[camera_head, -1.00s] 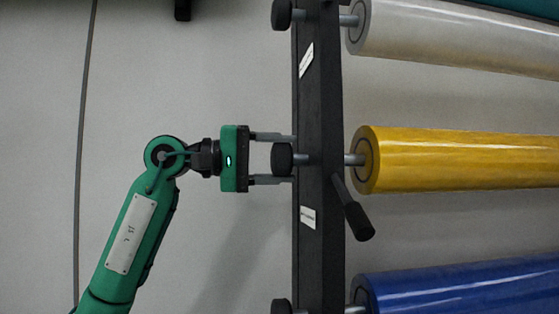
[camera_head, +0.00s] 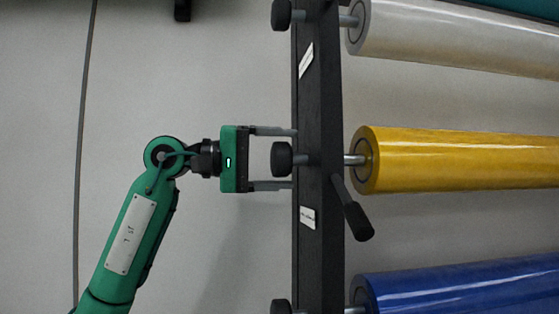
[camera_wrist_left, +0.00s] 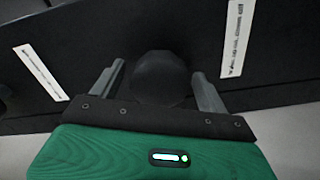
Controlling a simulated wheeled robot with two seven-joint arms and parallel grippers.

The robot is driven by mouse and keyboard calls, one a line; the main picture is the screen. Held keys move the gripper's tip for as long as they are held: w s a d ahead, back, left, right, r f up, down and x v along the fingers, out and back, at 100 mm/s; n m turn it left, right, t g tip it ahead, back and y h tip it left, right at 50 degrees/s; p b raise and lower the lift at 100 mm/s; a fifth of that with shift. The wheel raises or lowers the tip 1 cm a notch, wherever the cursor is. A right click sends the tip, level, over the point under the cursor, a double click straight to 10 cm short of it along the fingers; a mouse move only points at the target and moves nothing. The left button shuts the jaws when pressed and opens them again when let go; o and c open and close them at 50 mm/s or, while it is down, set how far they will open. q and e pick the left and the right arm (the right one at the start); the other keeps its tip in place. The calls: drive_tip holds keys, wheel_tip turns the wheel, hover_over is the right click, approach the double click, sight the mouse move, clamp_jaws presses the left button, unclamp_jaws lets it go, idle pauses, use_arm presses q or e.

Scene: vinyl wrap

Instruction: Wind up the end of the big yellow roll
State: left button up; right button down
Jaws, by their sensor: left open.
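The big yellow roll (camera_head: 460,158) lies level on a grey shaft through the black upright post (camera_head: 318,110). A round black knob (camera_head: 281,159) ends the shaft on the post's left side; it also shows in the left wrist view (camera_wrist_left: 160,78). A crank handle (camera_head: 353,215) hangs down to the right from the post near this shaft. My left gripper (camera_head: 274,158) is open, its two fingers above and below the knob with a gap on both sides. In the left wrist view my fingers (camera_wrist_left: 160,88) flank the knob. My right gripper is not in view.
A white roll (camera_head: 455,35) is above and a blue roll (camera_head: 460,290) below, with their own knobs (camera_head: 281,14) at the post. White labels (camera_head: 307,217) are on the post. A grey cable (camera_head: 83,150) hangs at the left. The wall between is clear.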

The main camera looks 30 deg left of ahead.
use_arm(q)
drive_tip(key=b+v, duration=0.5)
drive_tip(key=v, duration=0.9)
drive_tip(key=shift+w+d, duration=0.1)
